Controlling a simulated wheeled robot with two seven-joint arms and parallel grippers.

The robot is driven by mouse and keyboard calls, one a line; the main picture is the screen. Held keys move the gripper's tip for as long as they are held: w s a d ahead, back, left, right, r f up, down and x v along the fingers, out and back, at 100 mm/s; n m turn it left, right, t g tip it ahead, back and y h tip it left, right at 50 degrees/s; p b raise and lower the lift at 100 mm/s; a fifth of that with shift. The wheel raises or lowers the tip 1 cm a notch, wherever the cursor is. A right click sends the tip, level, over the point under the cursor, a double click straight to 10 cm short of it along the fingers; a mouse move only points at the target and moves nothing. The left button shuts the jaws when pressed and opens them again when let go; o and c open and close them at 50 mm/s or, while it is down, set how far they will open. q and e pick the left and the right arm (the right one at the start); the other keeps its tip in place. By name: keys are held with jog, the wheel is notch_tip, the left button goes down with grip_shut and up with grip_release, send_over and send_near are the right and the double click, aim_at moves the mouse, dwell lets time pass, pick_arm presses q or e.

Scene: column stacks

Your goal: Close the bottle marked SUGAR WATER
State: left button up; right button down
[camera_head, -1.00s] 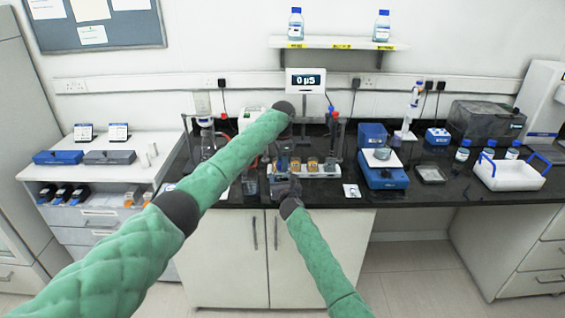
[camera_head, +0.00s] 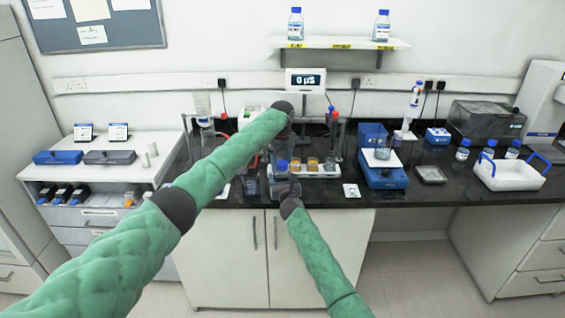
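Several small vessels stand in a white tray (camera_head: 318,173) at the middle of the black bench. A blue-capped bottle (camera_head: 282,168) shows at the tray's left end. Its label is too small to read, so I cannot tell which bottle is marked SUGAR WATER. My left gripper (camera_head: 281,152) points down from the arm's end, just above or behind the blue cap. My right gripper (camera_head: 284,188) is low in front of the tray, close below that bottle. The fingers of both are small and blurred, so I cannot tell whether either is open, shut or holding something.
A blue balance (camera_head: 384,177) with a glass vessel stands to the right. Blue-capped bottles stand at the far right behind a white tray with blue handles (camera_head: 509,178). Two more bottles stand on the wall shelf (camera_head: 340,42). The bench front between the balance and the handled tray is fairly clear.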

pick_arm(q)
jog(key=shift+o, duration=0.5)
jog(key=shift+s+d, duration=0.1)
notch_tip(320, 180, up, 12)
dwell(0.4)
pick_arm(e)
jog(key=shift+c, duration=1.3)
grip_release()
pick_arm(q)
jog(key=shift+f, duration=0.1)
pick_arm(e)
jog(key=s, duration=0.2)
jog(key=s+d+b, duration=0.1)
jog(key=s, duration=0.2)
jog(key=shift+s+d+f, duration=0.15)
jog(key=shift+s+d, duration=0.05)
jog(key=shift+s, duration=0.1)
pick_arm(q)
jog(key=shift+f, duration=0.7)
pick_arm(e)
jog(key=shift+s+d, duration=0.1)
jog(key=shift+s, duration=0.85)
